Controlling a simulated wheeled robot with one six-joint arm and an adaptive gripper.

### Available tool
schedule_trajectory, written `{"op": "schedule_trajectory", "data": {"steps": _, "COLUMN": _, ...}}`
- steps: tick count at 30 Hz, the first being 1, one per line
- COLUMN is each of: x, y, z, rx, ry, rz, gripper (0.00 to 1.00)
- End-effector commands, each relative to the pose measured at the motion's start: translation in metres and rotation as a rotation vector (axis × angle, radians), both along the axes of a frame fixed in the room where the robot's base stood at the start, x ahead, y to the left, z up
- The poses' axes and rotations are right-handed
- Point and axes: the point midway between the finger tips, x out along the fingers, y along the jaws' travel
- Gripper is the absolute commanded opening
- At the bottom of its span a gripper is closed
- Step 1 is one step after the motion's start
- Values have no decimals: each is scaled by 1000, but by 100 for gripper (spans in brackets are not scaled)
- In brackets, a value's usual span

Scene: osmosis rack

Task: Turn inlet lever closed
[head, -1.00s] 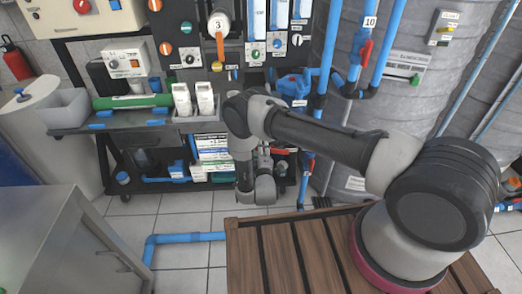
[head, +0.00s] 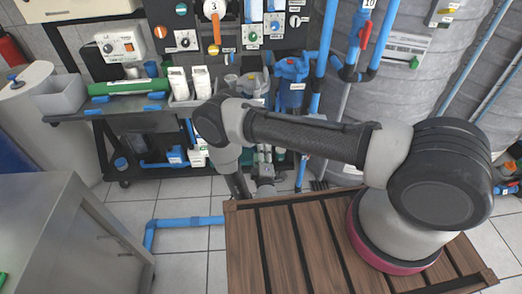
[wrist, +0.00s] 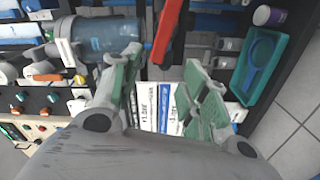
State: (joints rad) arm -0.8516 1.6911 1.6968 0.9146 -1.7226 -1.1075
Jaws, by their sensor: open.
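In the wrist view a red lever (wrist: 165,30) points down toward my gripper (wrist: 160,65), just beyond the fingertips. The two green-padded fingers are spread apart with nothing between them, and I see no contact with the lever. Another red lever (head: 365,35) shows on the blue pipe below the label 10. An orange handle (head: 217,32) hangs under the dial marked 3. No label names the inlet lever, so I cannot tell which lever it is.
A blue canister (wrist: 104,38) lies close to the left finger in the wrist view. White labelled boxes (wrist: 168,108) show beyond the gap between the fingers. A green tray (wrist: 280,62) is at right. A wooden slatted deck (head: 290,235) lies under my arm in the head view.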

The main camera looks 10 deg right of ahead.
Motion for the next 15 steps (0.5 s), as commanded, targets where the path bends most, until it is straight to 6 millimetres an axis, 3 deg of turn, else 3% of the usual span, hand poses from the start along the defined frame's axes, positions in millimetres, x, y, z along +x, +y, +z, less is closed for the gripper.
{"op": "schedule_trajectory", "data": {"steps": 5, "x": 0, "y": 0, "z": 0, "rx": 0, "ry": 0, "rz": 0, "gripper": 43}}
{"op": "schedule_trajectory", "data": {"steps": 9, "x": 7, "y": 8, "z": 12, "rx": 9, "ry": 0, "rz": 9, "gripper": 17}}
{"op": "schedule_trajectory", "data": {"steps": 12, "x": 9, "y": 12, "z": 7, "rx": -172, "ry": 64, "rz": 35, "gripper": 0}}
{"op": "schedule_trajectory", "data": {"steps": 15, "x": 9, "y": 16, "z": -1, "rx": -460, "ry": 136, "rz": 81, "gripper": 0}}
